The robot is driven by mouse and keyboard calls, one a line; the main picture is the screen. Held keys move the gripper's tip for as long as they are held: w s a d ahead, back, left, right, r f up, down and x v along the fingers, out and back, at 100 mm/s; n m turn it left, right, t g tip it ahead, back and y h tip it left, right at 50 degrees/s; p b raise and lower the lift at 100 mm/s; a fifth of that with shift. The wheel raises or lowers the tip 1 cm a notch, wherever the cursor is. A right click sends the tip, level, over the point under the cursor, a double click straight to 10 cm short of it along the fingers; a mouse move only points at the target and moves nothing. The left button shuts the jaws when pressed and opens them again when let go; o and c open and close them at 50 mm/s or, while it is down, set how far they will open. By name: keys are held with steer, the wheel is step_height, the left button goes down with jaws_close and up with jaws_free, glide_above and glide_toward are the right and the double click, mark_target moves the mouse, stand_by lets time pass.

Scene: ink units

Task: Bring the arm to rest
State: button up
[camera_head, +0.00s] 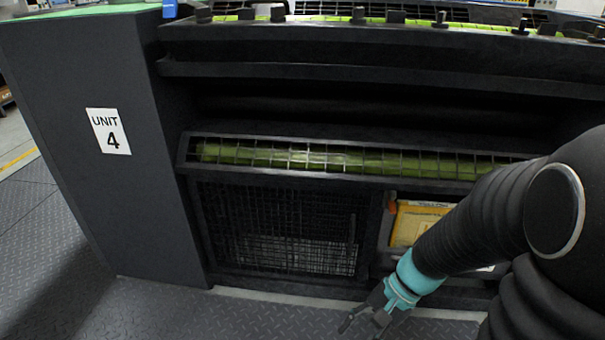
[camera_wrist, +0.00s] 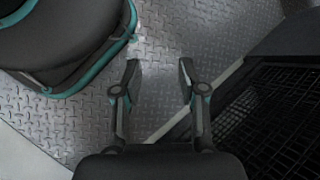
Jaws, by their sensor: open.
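My gripper (camera_head: 362,322) hangs low at the end of my arm in the head view, in front of the machine's lower front. In the wrist view my gripper (camera_wrist: 158,78) has its two fingers apart, with only the metal floor between them. It holds nothing. My arm, black with a teal band, comes in from the right of the head view and hides part of the machine's lower right.
The ink unit (camera_head: 110,205), dark and marked UNIT 4, fills most of the head view. Its mesh door (camera_head: 285,230) is left of my gripper; a yellow panel (camera_head: 415,224) is partly behind my arm. Treadplate floor (camera_wrist: 70,110) is clear below.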

steer(key=s+d+r+n+t+h+p, duration=0.1)
steer(key=d+r+n+t+h, duration=0.1)
steer(key=r, duration=0.8)
steer(key=s+d+r+n+t+h+p, duration=0.1)
steer(key=r+n+t+h, duration=0.3)
steer(key=r, duration=0.7)
steer(key=shift+s+d+n+t+p, duration=0.25)
steer(key=shift+d+n+t+p, duration=0.45)
steer(key=shift+d+n+t, duration=0.15)
steer(key=shift+d, duration=0.1)
